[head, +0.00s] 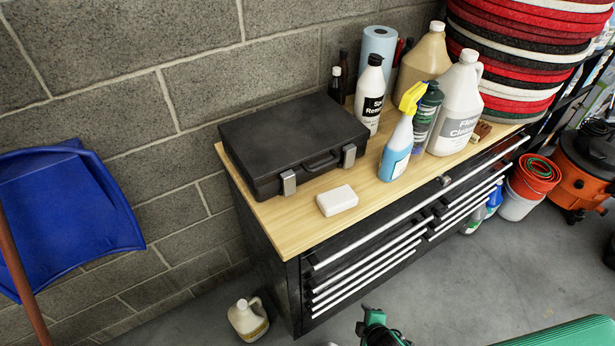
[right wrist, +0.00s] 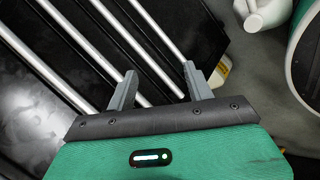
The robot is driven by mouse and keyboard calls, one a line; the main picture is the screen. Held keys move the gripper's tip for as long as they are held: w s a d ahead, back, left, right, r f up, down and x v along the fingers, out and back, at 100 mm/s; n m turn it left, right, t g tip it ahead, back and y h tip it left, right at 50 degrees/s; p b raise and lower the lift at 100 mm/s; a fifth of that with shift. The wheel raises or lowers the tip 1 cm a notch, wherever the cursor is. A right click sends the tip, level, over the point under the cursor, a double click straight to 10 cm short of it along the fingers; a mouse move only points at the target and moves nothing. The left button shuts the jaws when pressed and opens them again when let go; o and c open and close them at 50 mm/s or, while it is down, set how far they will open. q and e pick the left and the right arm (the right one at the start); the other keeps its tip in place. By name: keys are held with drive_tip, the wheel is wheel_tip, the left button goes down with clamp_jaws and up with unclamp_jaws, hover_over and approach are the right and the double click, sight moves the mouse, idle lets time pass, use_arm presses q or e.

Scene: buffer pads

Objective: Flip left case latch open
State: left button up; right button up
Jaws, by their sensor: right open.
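A black case (head: 285,135) lies flat with its lid down at the left end of the wooden-topped cabinet (head: 262,210). Its front carries a silver left latch (head: 288,183), a dark handle (head: 321,163) and a silver right latch (head: 348,156). Both latches lie against the front face; their exact position is too small to tell. My right gripper (head: 375,328) is low at the bottom of the head view, well below and apart from the case. In the right wrist view its two grey fingers (right wrist: 160,71) are spread and empty before the drawer fronts. My left gripper is not in view.
A white block (head: 337,200) sits on the top just in front of the case. A blue spray bottle (head: 398,140), a black-and-white bottle (head: 370,92) and jugs (head: 460,105) stand to the right. Drawer handles (head: 370,262) stick out in front. A jug (head: 248,319) stands on the floor.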

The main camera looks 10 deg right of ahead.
sight(290, 178)
drive_tip(key=w+a+r+n+t+p, duration=0.1)
drive_tip(key=w+r+n+t, duration=0.15)
drive_tip(key=r, duration=0.75)
drive_tip(key=w+a+r+n+t+p, duration=0.1)
drive_tip(key=w+r+n, duration=0.2)
drive_tip(key=r, duration=0.7)
drive_tip(key=w+a+r+n+t+p, duration=0.2)
drive_tip(key=w+r, duration=0.1)
drive_tip(key=r, duration=0.7)
drive_tip(key=w+a+r+n+t+y, duration=0.25)
drive_tip(key=a+r+n+y, duration=0.65)
drive_tip(key=n, duration=0.9)
drive_tip(key=w+a+p, duration=0.1)
drive_tip(key=w, duration=0.2)
drive_tip(key=w+a+h+p, duration=0.1)
drive_tip(key=w+p, duration=0.1)
drive_tip(key=w, duration=0.2)
drive_tip(key=w+a+r+h+p, duration=0.1)
drive_tip(key=w+p, duration=0.1)
drive_tip(key=w, duration=0.1)
drive_tip(key=shift+w+a+t, duration=0.2)
drive_tip(key=shift+a+t, duration=0.1)
drive_tip(key=shift+t, duration=0.1)
drive_tip(key=shift+x, duration=0.8)
drive_tip(key=shift+f, duration=0.15)
